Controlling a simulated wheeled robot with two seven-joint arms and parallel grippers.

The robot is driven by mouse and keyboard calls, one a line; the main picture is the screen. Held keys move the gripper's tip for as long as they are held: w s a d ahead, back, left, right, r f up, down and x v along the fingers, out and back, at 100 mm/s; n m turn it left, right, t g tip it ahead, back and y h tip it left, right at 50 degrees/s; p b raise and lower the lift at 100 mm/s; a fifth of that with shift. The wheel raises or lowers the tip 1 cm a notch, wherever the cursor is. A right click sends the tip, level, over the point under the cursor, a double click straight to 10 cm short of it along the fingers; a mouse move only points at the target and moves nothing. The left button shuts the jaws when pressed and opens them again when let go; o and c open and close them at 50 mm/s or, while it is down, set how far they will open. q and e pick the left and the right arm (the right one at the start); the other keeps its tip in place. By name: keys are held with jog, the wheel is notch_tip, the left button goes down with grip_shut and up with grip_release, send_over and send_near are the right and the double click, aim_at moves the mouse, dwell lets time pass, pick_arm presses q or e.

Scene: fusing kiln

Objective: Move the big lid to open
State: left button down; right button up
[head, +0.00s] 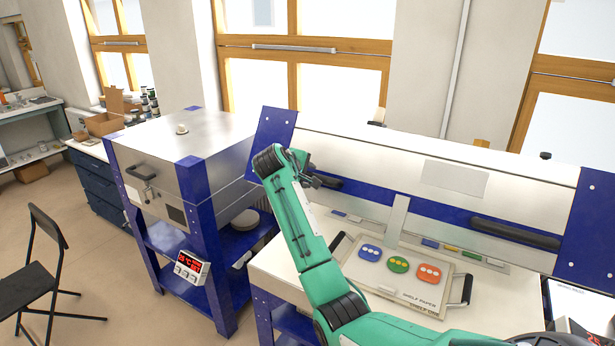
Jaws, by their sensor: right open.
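The big lid (455,178) is the wide, pale box front with a white top and a blue lower band, between blue end plates behind the bench. It looks lowered. Its black right handle (515,232) is clear; its left handle (328,183) is partly hidden by my right gripper. My right gripper (318,181) is open at that left handle; I cannot tell whether the handle lies between the fingers. My green right arm covers part of the lid's left side. My left gripper is out of view.
A tray (343,262) with blue, green and orange pieces lies on the white bench before the lid. A smaller metal kiln (185,150) on a blue stand is at left, with a red-lit controller (190,266). A black chair (45,265) stands on open floor.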

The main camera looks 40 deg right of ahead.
jog(key=b+v, duration=0.4)
jog(key=v, duration=0.9)
jog(key=shift+s+a, duration=0.1)
